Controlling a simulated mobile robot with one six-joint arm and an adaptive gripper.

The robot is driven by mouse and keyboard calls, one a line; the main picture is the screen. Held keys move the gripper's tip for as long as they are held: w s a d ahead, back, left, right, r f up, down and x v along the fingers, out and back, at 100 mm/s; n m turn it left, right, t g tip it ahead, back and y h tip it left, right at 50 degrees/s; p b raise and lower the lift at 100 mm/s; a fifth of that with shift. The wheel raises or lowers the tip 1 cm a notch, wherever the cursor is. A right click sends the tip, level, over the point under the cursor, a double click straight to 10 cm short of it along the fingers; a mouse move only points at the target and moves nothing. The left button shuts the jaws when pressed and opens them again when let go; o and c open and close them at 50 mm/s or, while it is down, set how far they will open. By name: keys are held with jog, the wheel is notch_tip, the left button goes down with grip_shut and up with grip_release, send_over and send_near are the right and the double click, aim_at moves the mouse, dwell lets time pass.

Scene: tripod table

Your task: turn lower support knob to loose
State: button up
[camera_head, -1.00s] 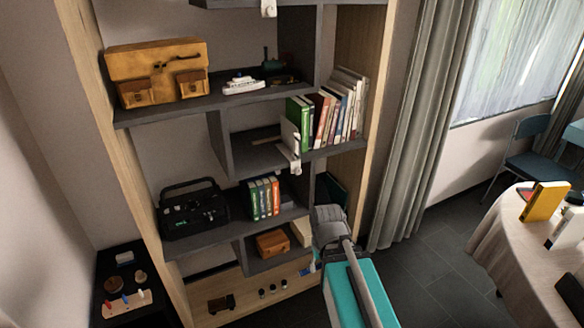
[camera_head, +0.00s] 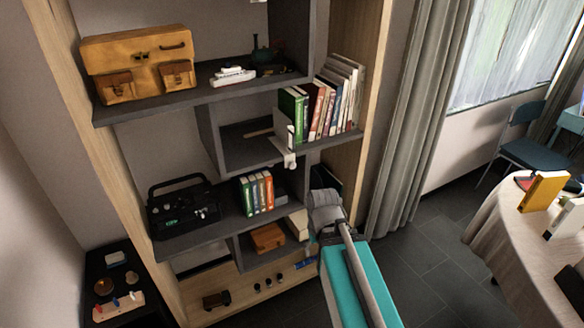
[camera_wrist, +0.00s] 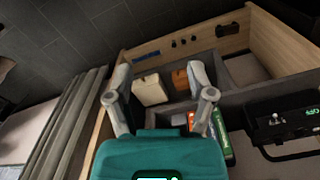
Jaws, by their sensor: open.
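A small white fitting (camera_head: 290,159), which may be the lower support knob, sits at the front edge of the middle shelf, left of the upright books in the head view. It is too small to tell how it is turned. I cannot make it out in the wrist view. My gripper (camera_wrist: 160,98) shows in the wrist view with its two grey fingers spread apart and nothing between them.
The shelf unit holds a tan bag (camera_head: 137,65), a white model ship (camera_head: 232,76), upright books (camera_head: 327,105), a black radio (camera_head: 183,206) and a brown box (camera_head: 267,237). A curtain (camera_head: 416,120) hangs right of it. A round table (camera_head: 500,225) stands at the right, with dark floor between.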

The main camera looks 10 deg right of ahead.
jog(key=w+a+f+m+t+y+b, duration=0.1)
jog(key=w+a+m+t+y+b, duration=0.25)
jog(key=w+m, duration=0.3)
jog(key=w+a+m+t+y+b, duration=0.2)
jog(key=w+m+t+y+b, duration=0.3)
jog(key=w, duration=0.3)
jog(key=w+d+r+m+t+h+b, duration=0.1)
jog(key=w+d+r+m+t+b, duration=0.3)
jog(key=m, duration=1.4)
jog(key=w+d+t+b, duration=0.2)
jog(key=w+d+t, duration=0.2)
jog(key=d, duration=0.1)
jog(key=shift+w+d+r+h+b, duration=0.2)
jog(key=shift+w+d+h+b, duration=0.05)
jog(key=shift+w+h+b, duration=0.1)
jog(key=shift+w, duration=0.1)
